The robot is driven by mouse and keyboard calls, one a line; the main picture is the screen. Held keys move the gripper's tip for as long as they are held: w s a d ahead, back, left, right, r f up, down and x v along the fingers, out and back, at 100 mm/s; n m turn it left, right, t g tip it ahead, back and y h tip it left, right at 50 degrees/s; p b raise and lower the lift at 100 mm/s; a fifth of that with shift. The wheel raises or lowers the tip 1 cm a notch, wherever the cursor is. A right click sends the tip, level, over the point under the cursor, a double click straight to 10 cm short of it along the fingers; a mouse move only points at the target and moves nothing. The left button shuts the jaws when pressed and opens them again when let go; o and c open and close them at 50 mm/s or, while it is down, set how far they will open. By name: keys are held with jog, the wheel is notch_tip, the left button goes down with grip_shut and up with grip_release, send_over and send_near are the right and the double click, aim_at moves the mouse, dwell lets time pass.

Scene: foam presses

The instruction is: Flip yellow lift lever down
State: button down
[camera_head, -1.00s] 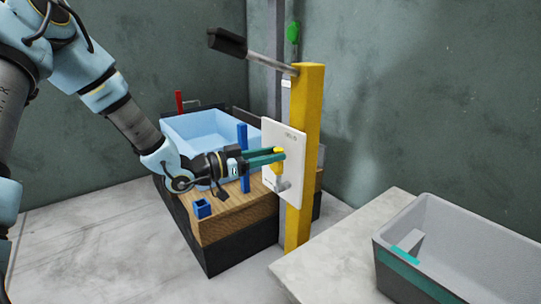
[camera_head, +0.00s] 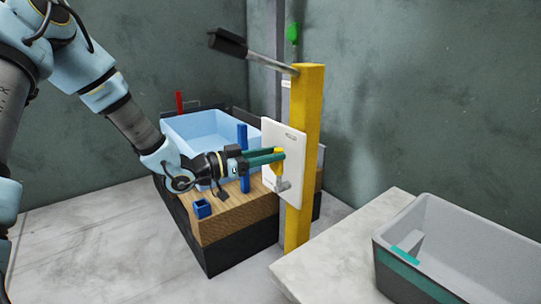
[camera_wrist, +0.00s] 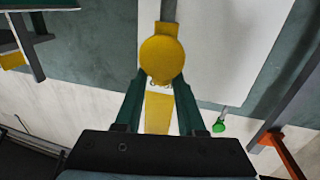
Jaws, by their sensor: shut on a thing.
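The yellow lift lever (camera_head: 279,170) sits on the face of a white panel (camera_head: 267,140), above a grey fitting (camera_head: 283,186). It points upward from that fitting. My gripper (camera_head: 279,155) reaches in from the left, its green fingers shut on the top of the lever. In the wrist view the lever's round yellow end (camera_wrist: 162,57) lies at the fingertips of my gripper (camera_wrist: 160,80), with its stem running toward the top of the picture. The fingers partly hide the lever in the head view.
A yellow post (camera_head: 303,170) carries the panel and a long black-handled arm (camera_head: 229,42). Behind my gripper are a light blue tub (camera_head: 190,126) and an upright blue bar (camera_head: 243,165) on a wooden base. A grey bin (camera_head: 470,235) stands on the right-hand table.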

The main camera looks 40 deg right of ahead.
jog(key=shift+w+a+f+n, duration=0.15)
jog(key=shift+w+f+n, duration=0.1)
jog(key=shift+f+n, duration=0.1)
jog(key=w+f+n+t+h+p, duration=0.2)
jog(key=w+f+n+p, duration=0.2)
jog(key=w+f+n, duration=0.5)
jog(key=shift+w+d+n+p, duration=0.2)
jog(key=shift+d+n+p, duration=0.1)
jog(key=shift+n, duration=3.25)
jog(key=c, duration=0.6)
grip_release()
jog(key=shift+d+r+h, duration=0.1)
jog(key=shift+r+h, duration=0.05)
jog(key=shift+h, duration=0.15)
jog(key=shift+w+r, duration=0.15)
jog(key=shift+w, duration=0.05)
